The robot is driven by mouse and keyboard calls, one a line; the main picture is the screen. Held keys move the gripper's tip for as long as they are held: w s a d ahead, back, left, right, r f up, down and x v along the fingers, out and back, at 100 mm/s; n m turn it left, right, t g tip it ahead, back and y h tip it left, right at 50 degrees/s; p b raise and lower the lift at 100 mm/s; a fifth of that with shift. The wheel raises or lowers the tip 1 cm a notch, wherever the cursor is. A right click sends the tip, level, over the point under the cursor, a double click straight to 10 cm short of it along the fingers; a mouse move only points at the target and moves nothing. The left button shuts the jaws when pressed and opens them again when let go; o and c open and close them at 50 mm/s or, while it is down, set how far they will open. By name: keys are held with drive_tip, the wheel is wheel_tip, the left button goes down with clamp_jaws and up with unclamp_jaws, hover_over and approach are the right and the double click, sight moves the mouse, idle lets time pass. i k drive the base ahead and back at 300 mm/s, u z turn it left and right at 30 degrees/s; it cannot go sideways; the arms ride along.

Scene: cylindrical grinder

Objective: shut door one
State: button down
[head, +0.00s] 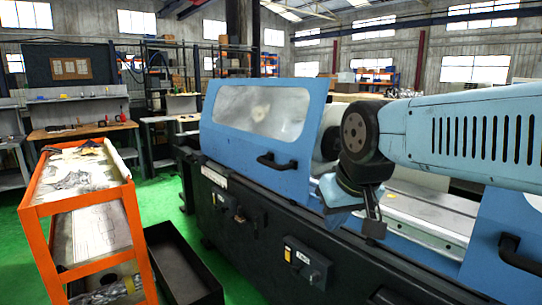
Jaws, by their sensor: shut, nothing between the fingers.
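The cylindrical grinder (240,215) has a blue left door (228,139) with a clear window and a black handle (277,161) near its lower right corner. A second blue door (505,240) shows in part at the right edge, with its own black handle (520,258). The space between the two doors is open. I cannot tell which is door one. My gripper (374,230) points down in front of this opening, right of the left door's handle and apart from it. It is shut and empty. My arm hides part of the opening and the machine inside.
An orange cart (42,240) stands at the left. A black open bin (180,262) lies on the green floor between cart and grinder. Control boxes (305,262) stick out from the grinder's dark front. Workbenches (80,130) and shelves stand behind.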

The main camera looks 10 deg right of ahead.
sight(272, 108)
drive_tip(key=z, duration=0.1)
drive_tip(key=i, duration=1.15)
drive_tip(key=u, duration=1)
drive_tip(key=i, duration=0.65)
drive_tip(key=u, duration=0.4)
